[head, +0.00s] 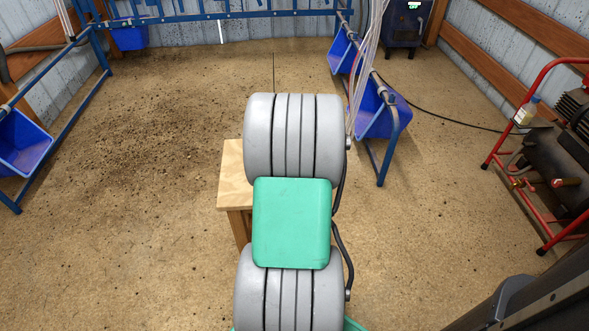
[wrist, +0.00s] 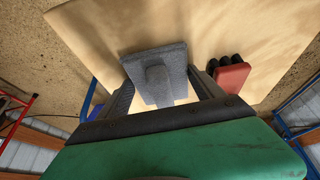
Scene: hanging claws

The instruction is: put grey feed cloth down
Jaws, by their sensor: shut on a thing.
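In the wrist view, my gripper (wrist: 161,78) is shut on a grey piece (wrist: 158,56), which I take as the grey feed cloth. It looks like a flat, rough-textured square with a narrower raised part facing the camera, between the two dark fingers. Behind it is the pale wooden table top (wrist: 85,25). I cannot tell whether the grey piece touches the wood. In the head view, my own arm hides the gripper and the cloth, and only part of the wooden table (head: 229,172) shows.
A red piece with black knobs (wrist: 232,77) sits on the table, close beside the right finger in the wrist view. Blue bins (head: 22,143) on blue frames stand left and right. A red-framed machine (head: 550,155) is at the right. Speckled floor at the left is open.

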